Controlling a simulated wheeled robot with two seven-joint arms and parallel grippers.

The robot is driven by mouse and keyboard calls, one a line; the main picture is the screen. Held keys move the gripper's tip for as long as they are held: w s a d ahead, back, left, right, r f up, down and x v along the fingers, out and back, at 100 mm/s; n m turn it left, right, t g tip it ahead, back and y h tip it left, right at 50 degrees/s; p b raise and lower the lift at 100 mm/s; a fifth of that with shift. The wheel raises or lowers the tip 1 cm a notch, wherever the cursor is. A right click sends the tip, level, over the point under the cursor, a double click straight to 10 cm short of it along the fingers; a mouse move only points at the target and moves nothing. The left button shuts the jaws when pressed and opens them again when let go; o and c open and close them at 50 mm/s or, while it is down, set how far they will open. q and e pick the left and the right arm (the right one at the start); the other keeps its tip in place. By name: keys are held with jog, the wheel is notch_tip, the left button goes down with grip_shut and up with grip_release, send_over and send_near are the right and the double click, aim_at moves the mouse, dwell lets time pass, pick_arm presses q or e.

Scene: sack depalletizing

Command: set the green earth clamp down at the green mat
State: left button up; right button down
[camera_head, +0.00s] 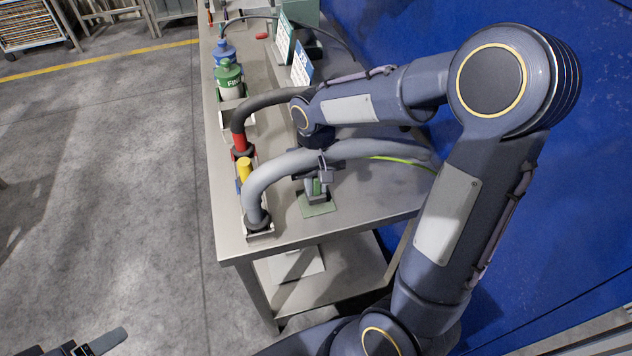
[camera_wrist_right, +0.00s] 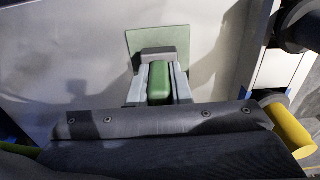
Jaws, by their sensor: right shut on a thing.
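The green earth clamp (camera_head: 317,187) is held between the fingers of my right gripper (camera_head: 318,192), which is shut on it. In the right wrist view the clamp's green body (camera_wrist_right: 160,82) lies between the two grey fingers (camera_wrist_right: 159,85). The green mat (camera_head: 319,210) lies flat on the bench near its front end, partly hidden under the gripper. In the wrist view the mat (camera_wrist_right: 172,37) shows beyond the fingertips. I cannot tell whether the clamp touches the mat. Part of my left gripper (camera_head: 98,343) shows at the bottom left; its jaw opening is unclear.
A thick grey hose (camera_head: 265,180) arches beside my right gripper, with red and yellow (camera_head: 244,169) connectors along the bench's left edge. Green (camera_head: 229,80) and blue containers stand farther back. A yellow-green cable (camera_head: 397,161) trails right. A blue wall bounds the right.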

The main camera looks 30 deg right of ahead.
jog(key=shift+f, duration=0.2)
dwell(0.5)
jog(key=shift+f+b, duration=0.4)
jog(key=shift+b, duration=0.05)
jog(key=c, duration=1.3)
grip_release()
jog(key=shift+o, duration=0.2)
notch_tip(320, 180, up, 8)
jog(key=shift+f, duration=0.1)
jog(key=s+a+t+y, duration=0.2)
jog(key=s, duration=0.6)
jog(key=s+a+r+n+t+y, duration=0.1)
jog(key=s+a+t, duration=0.1)
jog(key=s, duration=0.6)
jog(key=shift+s+r+t+y+p, duration=0.3)
jog(key=shift+t+y+p, duration=0.1)
jog(key=shift+t, duration=0.4)
